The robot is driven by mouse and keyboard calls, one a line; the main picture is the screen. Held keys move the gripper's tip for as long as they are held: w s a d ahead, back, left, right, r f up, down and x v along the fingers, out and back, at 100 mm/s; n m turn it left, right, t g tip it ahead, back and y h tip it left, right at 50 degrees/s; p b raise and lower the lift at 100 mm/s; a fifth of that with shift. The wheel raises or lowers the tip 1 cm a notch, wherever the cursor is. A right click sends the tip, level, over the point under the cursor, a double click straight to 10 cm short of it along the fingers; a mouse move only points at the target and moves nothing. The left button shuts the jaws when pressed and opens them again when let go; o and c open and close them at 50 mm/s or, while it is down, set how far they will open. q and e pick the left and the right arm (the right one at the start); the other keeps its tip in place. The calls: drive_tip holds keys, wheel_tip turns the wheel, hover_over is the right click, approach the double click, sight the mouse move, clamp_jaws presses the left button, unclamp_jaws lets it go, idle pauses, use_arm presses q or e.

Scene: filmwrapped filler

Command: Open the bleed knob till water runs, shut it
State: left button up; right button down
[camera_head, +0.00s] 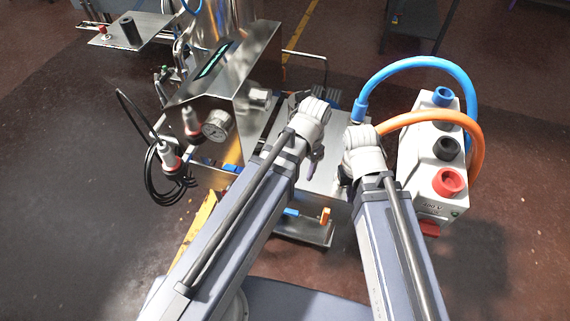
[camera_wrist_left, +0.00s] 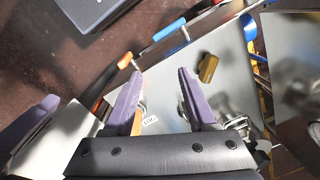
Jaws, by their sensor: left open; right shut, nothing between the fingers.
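A brass knob (camera_wrist_left: 207,67), which looks like the bleed knob, stands over a bright metal plate in the left wrist view. My left gripper (camera_wrist_left: 161,72) is open, its purple fingers spread and empty. The knob lies just right of the right-hand finger, outside the gap, apparently apart from it. In the head view my left gripper (camera_head: 316,168) points down over the metal unit, and its arm hides the knob. My right gripper (camera_head: 343,183) is shut and empty to its right, mostly hidden by its wrist. No running water shows.
A blue lever (camera_head: 291,212) and an orange lever (camera_head: 325,216) are at the unit's front. A white box (camera_head: 430,160) with blue and orange hoses stands right. A steel cabinet (camera_head: 225,90) with a gauge (camera_head: 216,125) and a black cable (camera_head: 172,190) are left.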

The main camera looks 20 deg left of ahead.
use_arm(q)
drive_tip(key=w+a+f+m, duration=0.1)
drive_tip(key=w+a, duration=0.1)
drive_tip(key=w, duration=0.1)
drive_tip(key=w+a+f+m+b, duration=0.1)
drive_tip(key=w+a, duration=0.2)
drive_tip(key=w+a+f+m+b, duration=0.1)
drive_tip(key=w+a, duration=0.2)
drive_tip(key=shift+w+f+h, duration=0.1)
drive_tip(key=shift+f+h, duration=0.05)
drive_tip(key=shift+h, duration=0.25)
wheel_tip(320, 180, down, 8)
drive_tip(key=b, duration=0.8)
drive_tip(key=shift+d, duration=0.1)
use_arm(e)
wheel_tip(320, 180, down, 11)
use_arm(q)
clamp_jaws()
